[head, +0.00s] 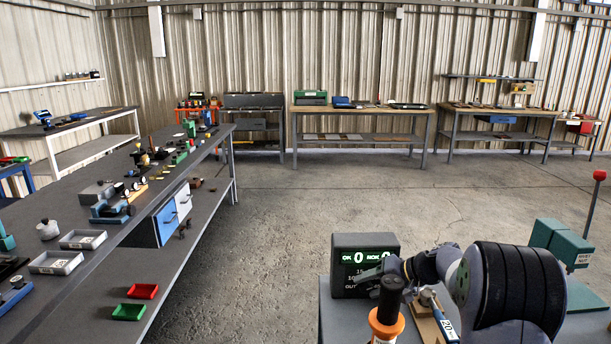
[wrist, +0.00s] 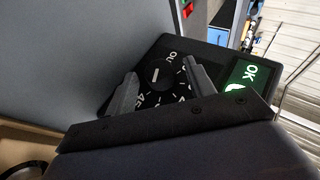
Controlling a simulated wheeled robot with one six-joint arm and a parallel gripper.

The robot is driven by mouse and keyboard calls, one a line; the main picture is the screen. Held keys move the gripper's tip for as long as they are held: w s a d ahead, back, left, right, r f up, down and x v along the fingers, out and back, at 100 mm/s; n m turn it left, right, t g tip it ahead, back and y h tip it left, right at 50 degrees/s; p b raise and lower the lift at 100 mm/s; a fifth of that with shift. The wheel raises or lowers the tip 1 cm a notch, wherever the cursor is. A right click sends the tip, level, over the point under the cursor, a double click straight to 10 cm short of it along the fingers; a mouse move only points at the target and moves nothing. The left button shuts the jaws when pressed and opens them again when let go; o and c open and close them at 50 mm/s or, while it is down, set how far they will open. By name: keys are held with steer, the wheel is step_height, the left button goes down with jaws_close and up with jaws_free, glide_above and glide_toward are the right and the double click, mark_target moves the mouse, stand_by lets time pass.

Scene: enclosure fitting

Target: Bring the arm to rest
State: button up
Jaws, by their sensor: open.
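My gripper (wrist: 160,70) is open in the wrist view, its two grey fingers apart with nothing between them. Beyond the fingers is a black box with a round white-marked dial (wrist: 158,82) and a lit green OK display (wrist: 244,76). In the head view my gripper (head: 370,273) is at the lower right, in front of the counter box (head: 349,242) that reads OK 0 and NOK 0. My arm bends in from the right. I cannot tell whether the fingers touch the box.
An orange-collared black-handled tool (head: 387,312) stands close to my gripper. A teal box (head: 560,243) and a red-knobbed lever (head: 598,190) are on the right. A long grey bench (head: 90,225) with parts and trays runs along the left. The floor (head: 270,215) between is open.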

steer(key=shift+f, duration=0.1)
stand_by(0.4)
steer(key=shift+d+b, duration=0.15)
steer(key=shift+b, duration=0.35)
steer(key=v, duration=1)
steer(key=x, duration=1)
steer(key=shift+a, duration=0.2)
steer(key=shift+r+p, duration=0.4)
steer(key=shift+p, duration=0.45)
steer(key=shift+h+p, duration=0.3)
steer(key=shift+p, duration=0.15)
steer(key=h+p, duration=0.1)
steer(key=p, duration=0.1)
steer(key=h+p, duration=0.1)
steer(key=p, duration=0.2)
steer(key=n+h+p, duration=0.1)
steer(key=h+p, duration=0.1)
steer(key=p, duration=0.1)
steer(key=shift+a+r, duration=0.2)
steer(key=shift+a, duration=0.1)
steer(key=shift+h+p, duration=0.4)
steer(key=shift+p, duration=0.75)
